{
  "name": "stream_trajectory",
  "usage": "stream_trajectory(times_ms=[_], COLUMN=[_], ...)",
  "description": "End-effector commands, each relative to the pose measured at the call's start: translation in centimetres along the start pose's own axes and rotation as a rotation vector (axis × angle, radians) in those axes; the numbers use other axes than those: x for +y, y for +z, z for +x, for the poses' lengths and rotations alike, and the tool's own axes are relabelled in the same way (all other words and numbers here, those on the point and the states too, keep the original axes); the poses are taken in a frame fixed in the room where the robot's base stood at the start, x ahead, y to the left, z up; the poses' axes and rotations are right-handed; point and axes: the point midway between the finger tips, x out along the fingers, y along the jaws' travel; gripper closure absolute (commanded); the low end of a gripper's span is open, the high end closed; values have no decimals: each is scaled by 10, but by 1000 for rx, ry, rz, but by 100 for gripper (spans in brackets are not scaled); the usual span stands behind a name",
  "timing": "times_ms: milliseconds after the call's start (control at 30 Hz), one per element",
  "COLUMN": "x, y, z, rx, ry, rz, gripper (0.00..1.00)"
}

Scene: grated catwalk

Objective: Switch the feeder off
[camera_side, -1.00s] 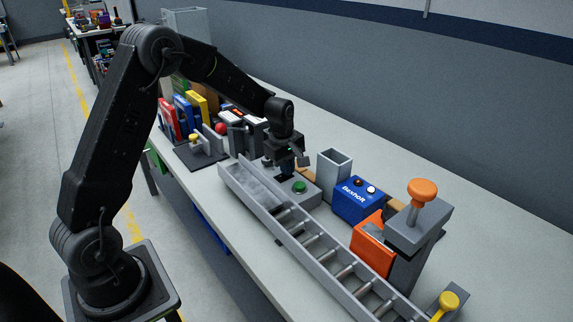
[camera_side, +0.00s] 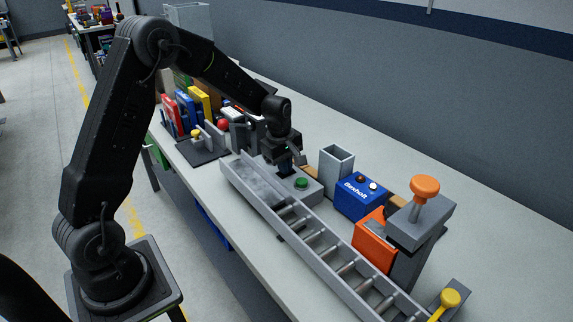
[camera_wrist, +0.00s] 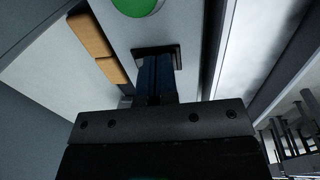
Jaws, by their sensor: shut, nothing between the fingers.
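A grey control box (camera_side: 311,194) stands behind the roller chute, with a round green button (camera_side: 301,183) on its top. The green button also shows at the top of the wrist view (camera_wrist: 135,5). My gripper (camera_side: 284,171) is shut and empty, pointing down at the end of the box beside the green button. In the wrist view its blue fingers (camera_wrist: 157,60) reach a dark switch piece (camera_wrist: 175,52) set in the box top. The fingers hide most of that piece, so I cannot tell its position or whether they touch it.
A grey roller chute (camera_side: 320,245) runs along the front. A blue box (camera_side: 360,198) with two small buttons, an open grey bin (camera_side: 336,168) and a grey stand with an orange knob (camera_side: 425,188) are to the right. Coloured binders (camera_side: 199,101) stand at left. The rear bench is clear.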

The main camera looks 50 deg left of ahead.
Motion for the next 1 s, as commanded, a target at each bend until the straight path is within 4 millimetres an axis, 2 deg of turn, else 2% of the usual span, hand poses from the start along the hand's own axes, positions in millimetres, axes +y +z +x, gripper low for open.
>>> stream_trajectory(times_ms=[200, 333, 800, 1000], x=[1, 2, 0, 0], y=[0, 0, 0, 0], z=[-3, -15, -113, -136], rx=[1, 1, 2, 1], ry=[4, 6, 5, 3], rz=[0, 0, -1, -1], gripper=[100, 100, 100, 100])
